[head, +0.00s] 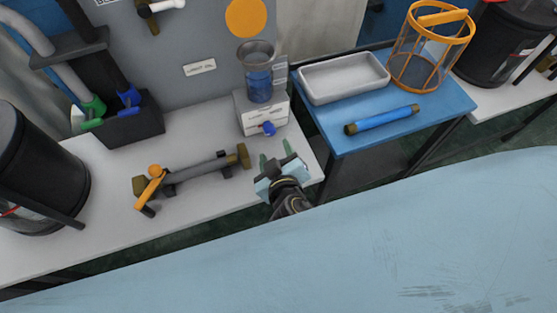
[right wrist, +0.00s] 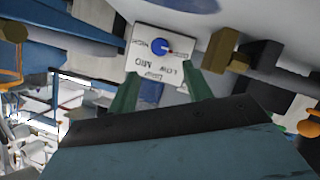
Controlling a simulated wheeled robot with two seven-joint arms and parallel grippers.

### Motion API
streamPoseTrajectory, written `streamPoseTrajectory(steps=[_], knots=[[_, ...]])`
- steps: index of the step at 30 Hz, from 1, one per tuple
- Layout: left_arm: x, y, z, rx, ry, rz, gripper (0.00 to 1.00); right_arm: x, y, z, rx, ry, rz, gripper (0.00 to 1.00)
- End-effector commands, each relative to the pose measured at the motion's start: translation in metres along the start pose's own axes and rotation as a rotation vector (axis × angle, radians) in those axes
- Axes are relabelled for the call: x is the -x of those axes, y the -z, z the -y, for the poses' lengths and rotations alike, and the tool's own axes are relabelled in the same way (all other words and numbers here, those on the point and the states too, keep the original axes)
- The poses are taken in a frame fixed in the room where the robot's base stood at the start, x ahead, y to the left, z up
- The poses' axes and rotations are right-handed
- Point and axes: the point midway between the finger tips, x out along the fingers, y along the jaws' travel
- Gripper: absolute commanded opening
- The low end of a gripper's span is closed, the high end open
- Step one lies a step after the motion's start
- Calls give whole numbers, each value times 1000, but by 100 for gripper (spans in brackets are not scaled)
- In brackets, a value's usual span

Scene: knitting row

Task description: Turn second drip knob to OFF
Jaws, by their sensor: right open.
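A blue drip knob (head: 268,128) sits on the front of a white box (head: 250,118) under a clear cup with blue contents (head: 258,75). In the right wrist view the knob (right wrist: 159,46) is on a white plate with upside-down lettering; MID and LOW can be made out. A small red mark shows on the knob's right side there. My right gripper (head: 275,155) is open and empty, its green fingers pointing at the box, a little short of the knob. In the wrist view its fingers (right wrist: 162,92) stand apart, with the knob beyond them. My left gripper is not in view.
A grey bar with brown ends (head: 205,172) and an orange handle (head: 150,183) lie on the white bench to the left. A blue table (head: 370,140) on the right holds a white tray (head: 311,92), a blue rod (head: 381,119) and an orange wire basket (head: 405,75).

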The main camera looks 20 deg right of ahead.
Motion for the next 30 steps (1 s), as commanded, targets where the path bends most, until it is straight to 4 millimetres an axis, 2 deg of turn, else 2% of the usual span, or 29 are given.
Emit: streamPoseTrajectory(steps=[3, 9, 30], knots=[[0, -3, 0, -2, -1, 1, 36, 21, -1, 0, -1, 1, 3, 50], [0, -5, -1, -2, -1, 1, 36, 37, 0, 0, 0, 0, 1, 50], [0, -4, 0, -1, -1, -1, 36, 39, 0, 0, 0, -1, 0, 50]])
